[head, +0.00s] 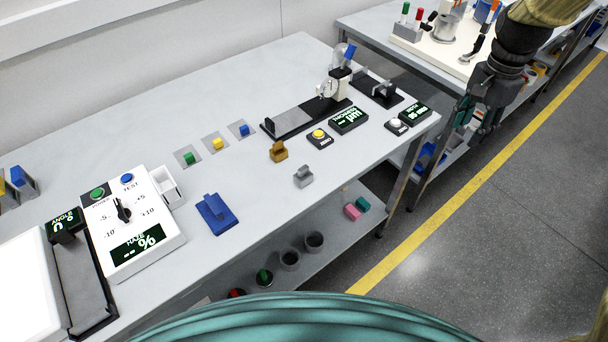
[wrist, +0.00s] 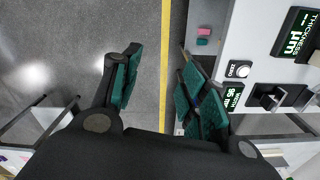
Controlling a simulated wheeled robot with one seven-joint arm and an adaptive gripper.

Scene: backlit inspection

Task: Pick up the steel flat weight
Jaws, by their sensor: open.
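A small grey metal piece with a raised block on top, which looks like the steel flat weight (head: 303,175), stands near the front edge of the grey table (head: 330,200) in the head view. A similar brass-coloured piece (head: 278,151) stands just behind it to the left. My gripper (head: 483,112) is off to the right, beyond the table's right end and well apart from the weight. In the wrist view my gripper (wrist: 162,90) is open and empty, with its green-padded fingers spread over the floor. The grey weight does not show in the wrist view.
A blue block (head: 216,213) lies left of the weight. A yellow-button box (head: 319,138) and a thickness display (head: 348,120) stand behind and right. Pink (head: 352,211) and teal (head: 363,204) blocks sit on the lower shelf. A second bench (head: 425,55) stands behind my arm.

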